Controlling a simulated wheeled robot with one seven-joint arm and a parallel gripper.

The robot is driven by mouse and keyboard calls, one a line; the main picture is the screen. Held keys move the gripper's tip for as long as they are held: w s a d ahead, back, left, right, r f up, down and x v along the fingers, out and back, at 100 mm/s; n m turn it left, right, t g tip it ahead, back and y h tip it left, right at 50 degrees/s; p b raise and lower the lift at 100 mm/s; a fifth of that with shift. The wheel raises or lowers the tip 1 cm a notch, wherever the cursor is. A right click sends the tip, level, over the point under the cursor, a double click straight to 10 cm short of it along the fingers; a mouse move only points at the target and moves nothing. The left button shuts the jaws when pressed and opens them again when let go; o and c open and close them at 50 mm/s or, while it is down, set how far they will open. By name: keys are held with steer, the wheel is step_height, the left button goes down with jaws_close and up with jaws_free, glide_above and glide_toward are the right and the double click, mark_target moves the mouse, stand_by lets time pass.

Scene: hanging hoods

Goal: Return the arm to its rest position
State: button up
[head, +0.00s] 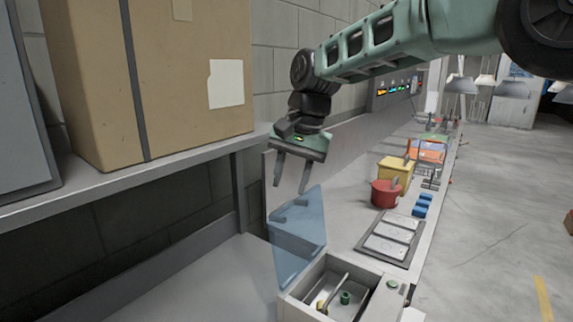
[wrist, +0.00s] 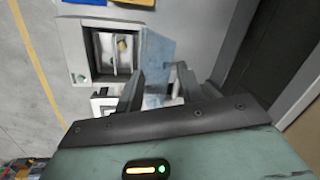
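My gripper (head: 292,175) hangs at the end of my green arm, above the worktop and near a tilted translucent blue panel (head: 300,240). Its two fingers point down and stand apart with nothing visible between them. In the wrist view my gripper (wrist: 158,85) also shows its two fingers spread and empty. The blue panel shows there beyond the fingers (wrist: 158,55). I cannot tell whether a finger touches the panel. My arm reaches in from the upper right, bent down at the wrist.
An open box (head: 290,300) with small items stands below the panel. A red pot (head: 384,194), a yellow container (head: 395,178) and a tray with white plates (head: 368,250) stand along the worktop. A large cardboard box (head: 150,70) sits on the shelf at left. Open floor (head: 500,240) lies at right.

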steer(key=s+d+f+n+b, duration=0.1)
steer(key=s+d+f+n, duration=0.2)
steer(key=s, duration=0.8)
steer(key=s+d+f+n+h+b, duration=0.1)
steer(key=s+d+f+n, duration=0.3)
steer(key=s+f, duration=0.4)
steer(key=s+d+f+n+b, duration=0.2)
steer(key=s+d+f, duration=0.3)
steer(key=s, duration=0.9)
steer(key=shift+d+f+n+h+b, duration=0.2)
steer(key=shift+d+n+h+b, duration=0.3)
steer(key=shift+n, duration=0.4)
